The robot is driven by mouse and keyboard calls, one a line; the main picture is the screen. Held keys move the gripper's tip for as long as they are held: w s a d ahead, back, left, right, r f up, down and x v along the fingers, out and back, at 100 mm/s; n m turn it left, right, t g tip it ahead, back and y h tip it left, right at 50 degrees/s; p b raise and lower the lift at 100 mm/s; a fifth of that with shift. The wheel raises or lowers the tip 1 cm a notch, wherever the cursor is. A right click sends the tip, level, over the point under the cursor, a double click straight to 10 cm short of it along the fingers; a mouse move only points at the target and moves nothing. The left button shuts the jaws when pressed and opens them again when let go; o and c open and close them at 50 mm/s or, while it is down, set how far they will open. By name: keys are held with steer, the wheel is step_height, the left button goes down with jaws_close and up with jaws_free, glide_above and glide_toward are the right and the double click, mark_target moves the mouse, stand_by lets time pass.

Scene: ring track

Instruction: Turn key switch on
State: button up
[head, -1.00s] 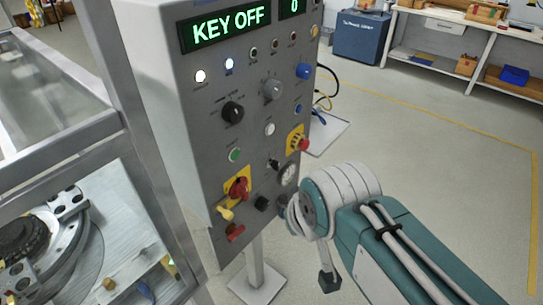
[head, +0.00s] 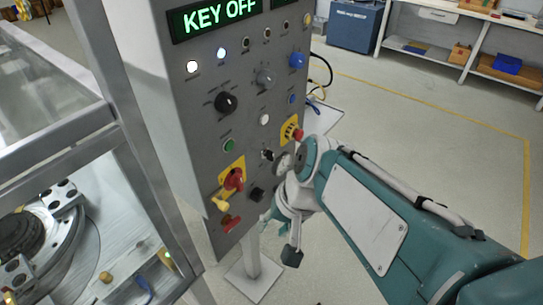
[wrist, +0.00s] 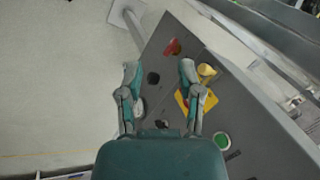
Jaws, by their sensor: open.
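The grey control panel (head: 200,135) stands upright in the head view. Its green display (head: 215,17) reads "KEY OFF". A small dark switch that looks like the key switch (head: 267,155) sits left of the yellow-backed red button; I cannot make out its turn angle. In the wrist view it seems to be the small dark spot (wrist: 162,124) between the finger bases. My gripper (wrist: 160,68) is open and empty, its two fingers spread in front of the panel's lower part. In the head view my arm partly hides the panel's lower right.
Close by are a red rotary switch (head: 233,180) on a yellow plate, a yellow handle (head: 219,203), a red lever (head: 231,223), a black square knob (head: 257,193) and the red stop button (head: 297,135). A metal-framed machine (head: 95,140) stands left.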

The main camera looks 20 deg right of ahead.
steer(key=w+a+f+m+y, duration=0.1)
steer(key=w+f+m+y, duration=0.15)
steer(key=m+y, duration=0.2)
steer(key=m+t+y, duration=0.1)
steer(key=m+t, duration=1.2)
steer(key=m, duration=0.8)
glide_toward(273, 157)
steer(key=x, duration=1)
steer(key=shift+w, duration=0.25)
jaws_close()
